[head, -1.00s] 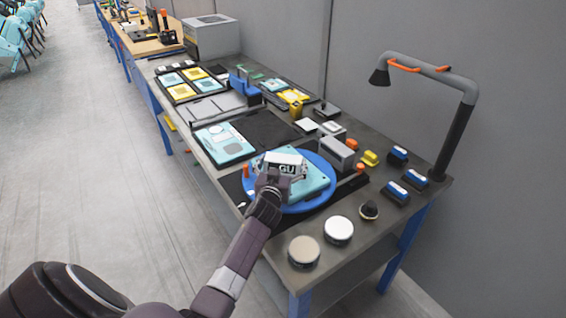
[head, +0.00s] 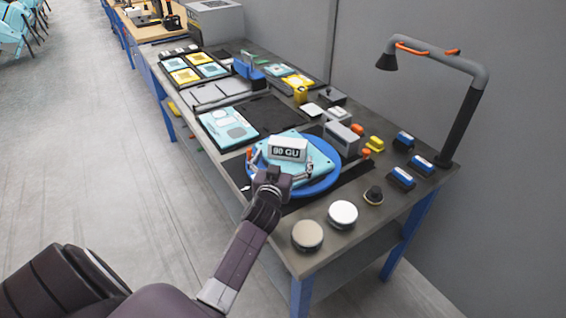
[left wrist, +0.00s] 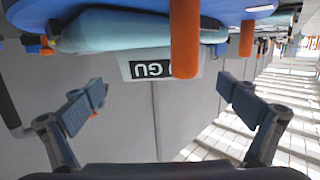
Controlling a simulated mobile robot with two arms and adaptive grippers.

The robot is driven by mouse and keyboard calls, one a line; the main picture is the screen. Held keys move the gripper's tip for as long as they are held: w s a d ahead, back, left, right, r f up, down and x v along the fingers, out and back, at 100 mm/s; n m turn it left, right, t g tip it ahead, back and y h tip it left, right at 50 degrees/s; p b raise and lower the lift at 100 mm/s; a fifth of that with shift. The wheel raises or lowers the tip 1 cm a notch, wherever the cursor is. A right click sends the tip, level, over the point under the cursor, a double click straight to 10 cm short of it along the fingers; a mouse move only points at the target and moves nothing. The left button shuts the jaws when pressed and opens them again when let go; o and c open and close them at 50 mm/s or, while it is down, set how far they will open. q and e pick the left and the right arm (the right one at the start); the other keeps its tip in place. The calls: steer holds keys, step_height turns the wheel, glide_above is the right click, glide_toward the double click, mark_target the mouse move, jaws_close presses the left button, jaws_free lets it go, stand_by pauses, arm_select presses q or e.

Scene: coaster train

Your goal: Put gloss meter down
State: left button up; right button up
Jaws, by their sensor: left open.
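The gloss meter (head: 288,150) is a small white block with a dark display reading "90 GU". It appears to stand on a light-blue panel (head: 318,164) lying on a round blue turntable (head: 318,187). My left gripper (head: 280,163) is open in front of the meter, its fingers spread to either side. In the left wrist view, which is upside down, the meter (left wrist: 165,65) shows beyond the spread, empty fingers (left wrist: 162,92). My right gripper is not in view.
Two round pucks, one beige (head: 307,235) and one white (head: 342,214), stand near the bench's front edge. A grey box (head: 341,139) stands close behind the turntable. Blue blocks (head: 401,178) line the right side, below a lamp arm (head: 460,125). A black mat (head: 268,113) lies behind.

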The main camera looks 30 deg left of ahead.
mark_target(286, 148)
arm_select(q)
steer(key=shift+s+d+r, duration=0.15)
steer(key=shift+s+d, duration=0.1)
steer(key=shift+s, duration=0.35)
steer(key=r+g+p, duration=0.1)
steer(key=p, duration=0.1)
steer(key=r+p, duration=0.1)
steer(key=p, duration=0.1)
steer(key=shift+w+a+r+g, duration=0.1)
steer(key=shift+a+r+g, duration=0.15)
steer(key=shift+a+g, duration=0.15)
steer(key=shift+w+d+h+p, duration=0.1)
steer(key=shift+w+h+p, duration=0.05)
steer(key=shift+h+p, duration=0.15)
steer(key=shift+w+f+g, duration=0.25)
steer(key=shift+g, duration=0.05)
steer(key=shift+x, duration=1)
steer(key=shift+p+x, duration=0.65)
steer(key=shift+x, duration=0.25)
steer(key=shift+p+x, duration=0.4)
steer(key=shift+x, duration=1.4)
steer(key=shift+s+f, duration=0.1)
steer(key=shift+f, duration=0.05)
